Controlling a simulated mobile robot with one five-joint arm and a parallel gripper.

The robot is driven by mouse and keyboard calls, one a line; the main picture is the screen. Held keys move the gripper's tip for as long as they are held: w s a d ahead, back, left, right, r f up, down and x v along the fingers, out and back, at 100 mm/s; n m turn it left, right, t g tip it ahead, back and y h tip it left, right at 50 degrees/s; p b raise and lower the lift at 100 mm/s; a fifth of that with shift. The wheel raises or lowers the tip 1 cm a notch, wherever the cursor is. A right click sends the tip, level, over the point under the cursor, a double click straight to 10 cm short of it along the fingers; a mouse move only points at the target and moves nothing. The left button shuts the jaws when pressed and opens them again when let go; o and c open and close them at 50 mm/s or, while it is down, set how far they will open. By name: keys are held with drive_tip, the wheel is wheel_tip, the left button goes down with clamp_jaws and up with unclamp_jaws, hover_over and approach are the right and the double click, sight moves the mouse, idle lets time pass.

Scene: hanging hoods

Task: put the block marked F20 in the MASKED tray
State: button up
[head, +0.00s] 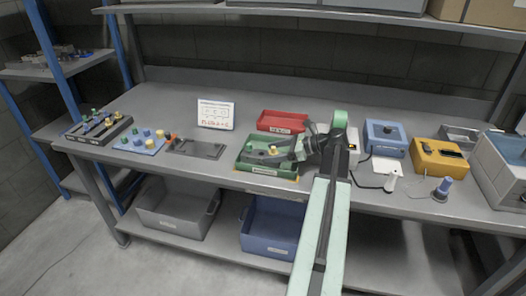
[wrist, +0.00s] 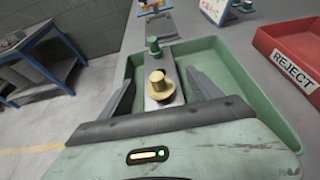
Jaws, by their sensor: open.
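A green tray (head: 285,173) sits at the front middle of the bench; its label is too small to read. It also shows in the wrist view (wrist: 232,82). My gripper (head: 262,156) is over this tray with its fingers spread, also in the wrist view (wrist: 160,88). A brass-coloured knobbed piece (wrist: 160,88) stands between the fingers, apart from both. A green knobbed piece (wrist: 153,46) stands just beyond it, in the tray. No F20 mark is readable on any piece, and I cannot tell which tray is MASKED.
A red tray (wrist: 295,58) marked REJECT is behind the green one. A blue pad (head: 141,143) with several knobbed pieces and a dark rack (head: 99,129) are at left. A blue box (head: 385,138) and a yellow box (head: 438,157) stand at right. Bins are on the lower shelf.

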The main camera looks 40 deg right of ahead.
drive_tip(key=p+v, duration=0.1)
drive_tip(key=v, duration=0.5)
drive_tip(key=shift+w+r+p, duration=0.15)
drive_tip(key=shift+p, duration=0.2)
drive_tip(key=shift+s+d, duration=0.2)
drive_tip(key=shift+s, duration=0.3)
drive_tip(key=shift+r, duration=0.15)
